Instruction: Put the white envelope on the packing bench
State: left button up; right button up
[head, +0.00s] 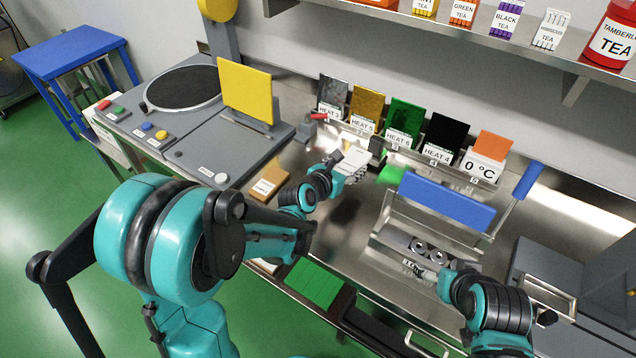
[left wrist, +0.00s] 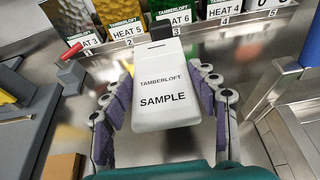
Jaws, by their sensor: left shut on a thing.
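The white envelope (head: 356,168), printed "TAMBERLOFT SAMPLE", shows large in the left wrist view (left wrist: 165,90). It has a dark patch at its top end. My left gripper (head: 345,165) is shut on it, with purple-grey finger pads along both sides in the left wrist view (left wrist: 165,103). The envelope is over the steel bench (head: 335,232), in front of the sample rack, and looks raised above the surface. My right gripper (head: 422,270) is by the blue-handled sealer; its fingers are too small to tell their state.
A rack of labelled packets, including a green one (head: 406,120), stands behind the envelope. The blue-handled sealer (head: 447,202) is to its right. A grey machine with a yellow plate (head: 247,92) is at left. A tan block (head: 268,184) lies near the front edge.

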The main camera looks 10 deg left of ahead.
pick_arm(q)
jog(key=s+a+f+b, duration=0.1)
jog(key=a+f, duration=0.1)
jog(key=a, duration=0.1)
jog(key=a+f+b, duration=0.1)
jog(key=a+f, duration=0.1)
jog(key=a, duration=0.2)
jog(key=s+a+f+b, duration=0.1)
jog(key=a+f+b, duration=0.1)
jog(key=a, duration=0.1)
jog(key=shift+s+a+f, duration=0.3)
jog(key=shift+f, duration=0.05)
notch_tip(320, 180, down, 4)
jog(key=shift+a+f+b, duration=0.1)
jog(key=shift+b, duration=1.05)
pick_arm(e)
notch_tip(320, 180, down, 7)
jog(key=shift+r, duration=0.2)
jog(key=shift+s+r, duration=0.1)
jog(key=shift+r, duration=0.05)
pick_arm(q)
jog(key=o, duration=0.5)
pick_arm(e)
jog(key=shift+f, duration=0.2)
pick_arm(q)
jog(key=o, duration=0.4)
jog(key=shift+o, duration=0.2)
pick_arm(e)
jog(key=shift+r, duration=0.15)
